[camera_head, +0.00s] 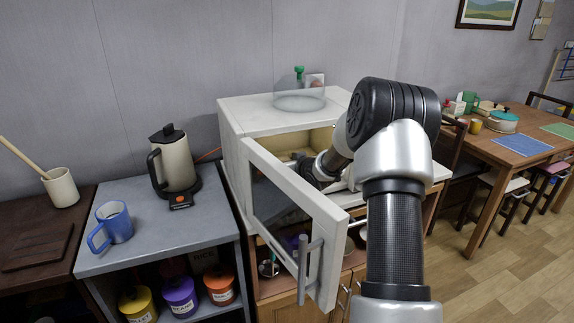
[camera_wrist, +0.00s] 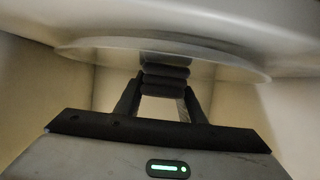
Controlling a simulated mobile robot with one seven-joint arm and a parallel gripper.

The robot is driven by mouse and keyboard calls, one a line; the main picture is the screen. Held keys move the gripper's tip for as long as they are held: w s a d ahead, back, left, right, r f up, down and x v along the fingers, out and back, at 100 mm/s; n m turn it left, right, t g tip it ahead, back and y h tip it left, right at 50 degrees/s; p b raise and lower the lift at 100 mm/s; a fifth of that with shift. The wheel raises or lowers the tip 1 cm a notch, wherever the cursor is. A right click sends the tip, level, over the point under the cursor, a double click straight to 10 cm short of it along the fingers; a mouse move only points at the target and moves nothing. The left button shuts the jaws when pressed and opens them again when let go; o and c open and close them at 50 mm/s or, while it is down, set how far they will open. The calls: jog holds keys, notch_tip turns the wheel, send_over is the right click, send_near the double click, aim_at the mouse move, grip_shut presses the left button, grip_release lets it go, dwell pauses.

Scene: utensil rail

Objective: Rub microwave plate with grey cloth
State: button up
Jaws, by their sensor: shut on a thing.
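The white microwave (camera_head: 232,125) stands with its door (camera_head: 300,215) swung open toward me. My arm reaches in past the door, and my gripper (camera_head: 302,160) is inside the cavity, partly hidden by the door and arm. In the wrist view my gripper (camera_wrist: 164,92) is shut on a dark, folded bundle, which looks like the grey cloth (camera_wrist: 165,76). The pale, see-through microwave plate (camera_wrist: 235,70) spans the view just beyond the fingertips. The cloth overlaps the plate in the picture; I cannot tell whether they touch. The plate cannot be made out in the head view.
A glass dome with a green knob (camera_head: 299,98) sits on the microwave. The open door with its grey handle (camera_head: 303,270) stands left of my arm. A kettle (camera_head: 176,165) and blue mug (camera_head: 114,222) stand on the left counter. Cavity walls (camera_wrist: 75,80) are close around my gripper.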

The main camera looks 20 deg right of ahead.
jog(key=shift+r+p, duration=0.8)
jog(key=shift+r, duration=0.15)
jog(key=s+d, duration=0.1)
jog(key=s, duration=1.9)
jog(key=shift+d, duration=0.1)
